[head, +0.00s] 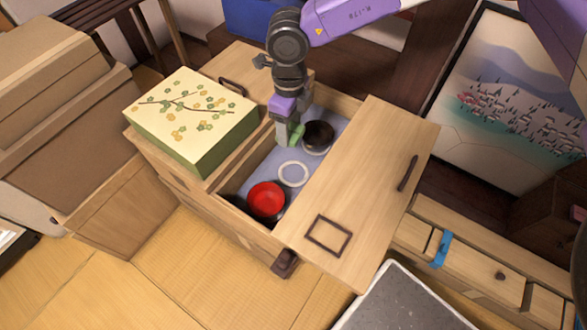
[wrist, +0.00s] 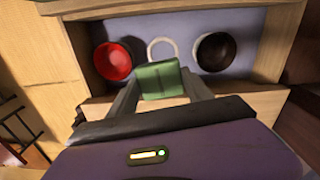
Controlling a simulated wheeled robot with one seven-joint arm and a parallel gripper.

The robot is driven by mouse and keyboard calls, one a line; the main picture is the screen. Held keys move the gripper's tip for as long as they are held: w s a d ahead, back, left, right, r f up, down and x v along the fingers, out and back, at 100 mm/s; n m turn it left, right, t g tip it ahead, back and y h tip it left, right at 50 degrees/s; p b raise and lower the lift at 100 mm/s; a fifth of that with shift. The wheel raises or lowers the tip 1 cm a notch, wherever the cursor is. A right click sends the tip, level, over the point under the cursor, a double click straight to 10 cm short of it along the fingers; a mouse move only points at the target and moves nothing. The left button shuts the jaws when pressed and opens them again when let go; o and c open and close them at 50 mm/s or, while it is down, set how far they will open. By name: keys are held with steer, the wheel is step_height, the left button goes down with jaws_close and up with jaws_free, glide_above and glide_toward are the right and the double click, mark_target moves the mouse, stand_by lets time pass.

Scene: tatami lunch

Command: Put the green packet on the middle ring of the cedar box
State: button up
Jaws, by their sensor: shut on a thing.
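My gripper (head: 288,137) points down over the open wooden box, shut on the green packet (head: 297,134). In the wrist view the packet (wrist: 161,80) sits between the fingertips and covers the near edge of the white ring. The cedar box (head: 228,209) has a pale blue-grey floor. The white middle ring (head: 293,163) lies flat on that floor, bare inside in the head view. A red bowl (head: 267,196) is on one side of the ring and a dark bowl (head: 318,132) on the other. The packet is apart from the ring, toward the dark bowl in the head view.
A wooden lid panel (head: 375,170) with a dark handle covers the box's right side. A flowered green box (head: 195,115) stands at the left. A speckled grey slab (head: 405,300) lies at the bottom right. The tatami floor (head: 180,270) at lower left is clear.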

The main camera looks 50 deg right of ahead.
mark_target(294, 173)
steer(key=shift+s+d+r+m, duration=0.1)
steer(key=shift+d+r+m, duration=0.2)
steer(key=shift+m, duration=0.2)
steer(key=shift+d+f, duration=0.15)
steer(key=shift+f, duration=0.05)
steer(key=shift+m, duration=0.3)
step_height(294, 173, down, 20)
steer(key=b, duration=0.4)
steer(key=shift+r+b, duration=0.15)
steer(key=shift+b, duration=0.25)
steer(key=o, duration=1.3)
